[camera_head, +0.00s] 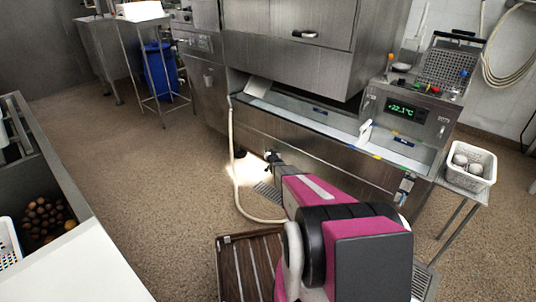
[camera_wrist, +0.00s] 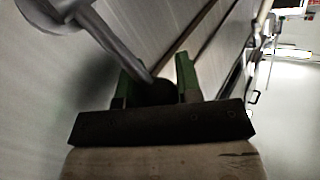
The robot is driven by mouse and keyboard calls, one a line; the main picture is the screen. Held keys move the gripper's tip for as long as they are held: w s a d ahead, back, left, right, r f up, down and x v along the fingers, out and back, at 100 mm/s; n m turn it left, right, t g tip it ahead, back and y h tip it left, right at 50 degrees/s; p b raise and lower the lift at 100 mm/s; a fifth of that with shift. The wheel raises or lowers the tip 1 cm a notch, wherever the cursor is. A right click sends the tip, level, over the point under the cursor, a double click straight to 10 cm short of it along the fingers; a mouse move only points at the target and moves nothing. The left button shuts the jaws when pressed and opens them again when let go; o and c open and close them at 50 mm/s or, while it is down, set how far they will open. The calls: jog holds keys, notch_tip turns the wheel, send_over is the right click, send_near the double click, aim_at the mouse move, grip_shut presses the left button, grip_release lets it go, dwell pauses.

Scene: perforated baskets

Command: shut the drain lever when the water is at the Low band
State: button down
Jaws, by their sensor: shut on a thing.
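My gripper (camera_wrist: 155,82) has its two green fingers around the drain lever (camera_wrist: 112,40), a grey metal rod that runs in from the upper left of the wrist view. The rod's end is between the fingers. In the head view my gripper (camera_head: 271,157) is low at the front of the steel tank (camera_head: 335,155), and the lever itself is too small to make out there. The tank has an open trough along its top with small coloured marks near its right part. The water level against any band is too small to read.
A control panel (camera_head: 408,110) shows +22.1°C. A pale hose (camera_head: 233,150) hangs down to the floor beside a floor grate (camera_head: 267,192). A white basket (camera_head: 470,165) with pale balls stands at right. A slatted wooden thing (camera_head: 250,262) lies near my arm. Open floor is at left.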

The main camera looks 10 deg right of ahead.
jog(key=shift+w+d+f, duration=0.1)
jog(key=shift+d+f, duration=0.1)
jog(key=shift+f, duration=0.05)
jog(key=c, duration=0.8)
grip_release()
jog(key=shift+r, duration=0.1)
jog(key=shift+s, duration=0.4)
jog(key=s, duration=1)
jog(key=shift+a+r, duration=0.15)
jog(key=shift+r, duration=0.1)
